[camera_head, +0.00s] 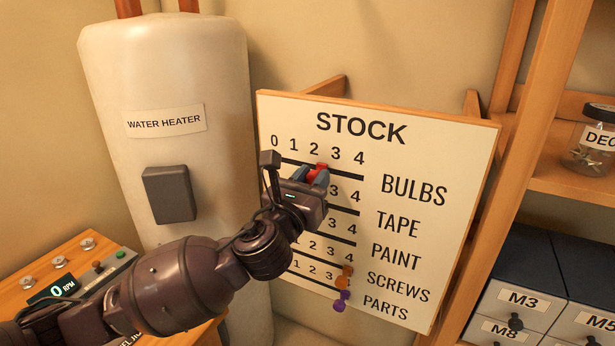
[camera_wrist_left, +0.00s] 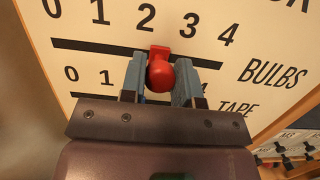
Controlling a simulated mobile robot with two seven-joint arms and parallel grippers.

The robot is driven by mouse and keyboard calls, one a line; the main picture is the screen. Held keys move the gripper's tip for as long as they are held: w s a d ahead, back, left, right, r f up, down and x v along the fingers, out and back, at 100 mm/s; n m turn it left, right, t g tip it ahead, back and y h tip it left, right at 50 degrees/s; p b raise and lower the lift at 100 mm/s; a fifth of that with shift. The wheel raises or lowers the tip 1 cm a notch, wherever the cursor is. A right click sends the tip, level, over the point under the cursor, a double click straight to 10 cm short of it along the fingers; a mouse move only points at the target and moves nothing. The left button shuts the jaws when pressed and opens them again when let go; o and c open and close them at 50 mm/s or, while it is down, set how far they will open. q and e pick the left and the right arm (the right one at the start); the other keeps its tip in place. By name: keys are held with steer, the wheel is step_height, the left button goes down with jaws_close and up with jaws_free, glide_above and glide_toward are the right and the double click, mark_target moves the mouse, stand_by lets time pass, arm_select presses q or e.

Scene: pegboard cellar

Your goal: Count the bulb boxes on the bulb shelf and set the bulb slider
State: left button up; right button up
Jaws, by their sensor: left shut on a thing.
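The STOCK board (camera_head: 445,150) stands upright with labelled rows, BULBS at the top, each numbered 0 to 4. The red bulb slider (camera_head: 322,168) sits on the top track. Its knob shows between my fingers in the left wrist view (camera_wrist_left: 160,76), and its tab is just right of the 2, between 2 and 3. My left gripper (camera_head: 311,178) is shut on the red knob, one finger on each side. No bulb boxes or shelf labelled for bulbs are in view. My right gripper is not in view.
An orange slider (camera_head: 344,281) and a purple slider (camera_head: 341,301) sit low on the board. My left arm hides part of the middle rows. A water heater (camera_head: 215,90) stands left, a control panel (camera_head: 100,262) below it. Wooden shelving (camera_head: 570,180) with a jar (camera_head: 592,145) and drawers (camera_head: 515,308) stands right.

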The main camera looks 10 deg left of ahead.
arm_select(q)
steer(key=shift+s+d, duration=0.3)
steer(key=shift+d, duration=0.6)
steer(key=shift+o, duration=1)
steer(key=shift+d, duration=0.1)
steer(key=o, duration=1.3)
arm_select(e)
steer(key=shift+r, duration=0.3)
arm_select(q)
steer(key=shift+p, duration=0.3)
steer(key=shift+s+p, duration=0.3)
steer(key=shift+p, duration=0.05)
steer(key=r+p+v, duration=0.1)
steer(key=p+v, duration=0.1)
steer(key=v, duration=0.7)
steer(key=shift+r, duration=0.4)
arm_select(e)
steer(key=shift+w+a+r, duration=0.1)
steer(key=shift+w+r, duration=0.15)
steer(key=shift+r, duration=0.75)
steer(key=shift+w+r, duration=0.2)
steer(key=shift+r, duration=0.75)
